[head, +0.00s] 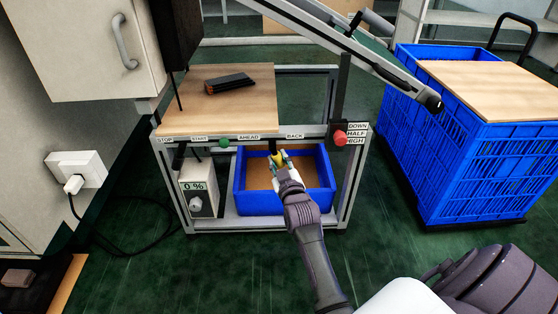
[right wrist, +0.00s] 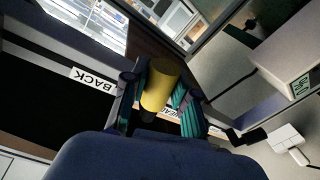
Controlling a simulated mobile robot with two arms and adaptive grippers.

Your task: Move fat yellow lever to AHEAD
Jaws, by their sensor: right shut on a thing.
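The fat yellow lever (head: 284,157) is below the front rail of the machine frame, between the AHEAD label (head: 248,136) and the BACK label (head: 294,135). My right gripper (head: 281,163) is shut on it. In the right wrist view, the yellow lever (right wrist: 160,85) stands between the two fingers of the right gripper (right wrist: 160,100). There the BACK label (right wrist: 92,80) is left of the lever, and the AHEAD label (right wrist: 172,112) is partly hidden behind lever and fingers. My left gripper is not in view.
A green button (head: 224,143) and a red knob (head: 340,137) are on the same rail. A blue bin (head: 262,203) and a control box reading 0 % (head: 196,187) sit beneath. Large blue crates (head: 480,165) stand at the right. A black cable runs across the floor at left.

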